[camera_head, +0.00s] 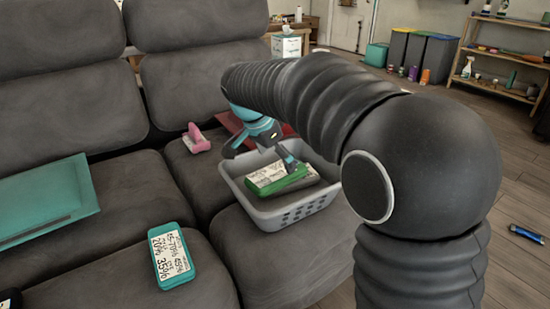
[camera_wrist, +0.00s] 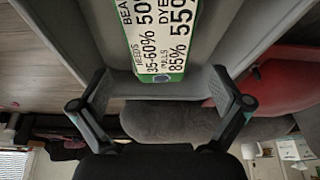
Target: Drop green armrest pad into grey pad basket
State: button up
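The grey pad basket (camera_head: 290,213) stands on the sofa seat in the head view. Its grey wall also shows in the wrist view (camera_wrist: 215,50). The green armrest pad (camera_head: 284,184) lies inside the basket, with a white lettered label. The labelled face and a green edge of the pad show in the wrist view (camera_wrist: 162,45). My gripper (camera_head: 260,153) is at the far side of the basket, close above its rim. In the wrist view my gripper (camera_wrist: 162,98) has its fingers wide apart with nothing between them, and the pad is beyond the tips.
A teal labelled pad (camera_head: 171,256) lies on the near seat. A flat teal panel (camera_head: 45,200) lies to the left. A pink object (camera_head: 196,139) and a red object (camera_head: 228,122) are behind the basket. A shelf (camera_head: 500,62) and bins (camera_head: 420,52) stand at the back right.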

jog(key=v, duration=1.1)
jog(key=s+f+n+y+p, duration=0.1)
jog(key=s+f+n+y, duration=0.1)
jog(key=s+f+n, duration=0.65)
jog(key=s+d+r+n+t+y+p, duration=0.1)
jog(key=s+d+r+p, duration=0.3)
jog(key=s+d, duration=1.3)
jog(key=shift+s+d+n+t+p, duration=0.3)
jog(key=shift+d+t+p, duration=0.65)
jog(key=shift+p, duration=0.85)
